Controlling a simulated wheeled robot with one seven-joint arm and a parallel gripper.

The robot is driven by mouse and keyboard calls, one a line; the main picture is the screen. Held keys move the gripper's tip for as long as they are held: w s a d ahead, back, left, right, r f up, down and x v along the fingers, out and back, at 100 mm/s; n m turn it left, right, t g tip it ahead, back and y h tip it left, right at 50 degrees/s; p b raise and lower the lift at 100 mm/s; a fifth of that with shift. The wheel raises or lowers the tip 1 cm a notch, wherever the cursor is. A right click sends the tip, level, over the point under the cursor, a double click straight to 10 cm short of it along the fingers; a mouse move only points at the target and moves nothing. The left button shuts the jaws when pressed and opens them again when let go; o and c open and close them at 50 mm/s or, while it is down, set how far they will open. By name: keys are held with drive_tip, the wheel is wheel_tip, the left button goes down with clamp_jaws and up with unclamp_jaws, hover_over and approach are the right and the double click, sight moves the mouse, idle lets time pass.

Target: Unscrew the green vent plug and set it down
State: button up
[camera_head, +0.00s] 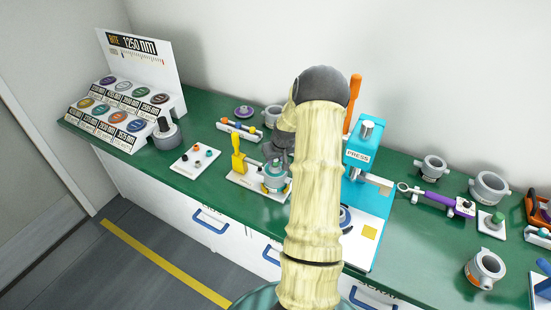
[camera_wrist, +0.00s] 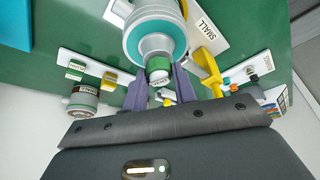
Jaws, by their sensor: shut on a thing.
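The green vent plug (camera_wrist: 159,64) shows in the wrist view at the end of a grey neck on a grey-and-teal cylinder (camera_wrist: 135,40). My gripper (camera_wrist: 159,80) has its two purple fingers on either side of the plug and is shut on it. The plug looks in line with the neck, and I see no clear gap between them. In the head view the teal-banded cylinder (camera_head: 274,177) stands on a white board, with my gripper (camera_head: 277,155) at its top. My arm and gripper hide the plug there.
A yellow handle (camera_head: 238,160) rises beside the cylinder. A teal press (camera_head: 362,150) stands to the right, close to my arm. A small white plate (camera_head: 195,162) with several little plugs lies to the left. Green bench top is clear around that plate and near the front edge.

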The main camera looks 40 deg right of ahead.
drive_tip(key=shift+n+y+p, duration=0.3)
drive_tip(key=shift+n, duration=0.6)
drive_tip(key=shift+n+y+p, duration=0.3)
drive_tip(key=shift+n+p, duration=0.15)
drive_tip(key=shift+n, duration=0.25)
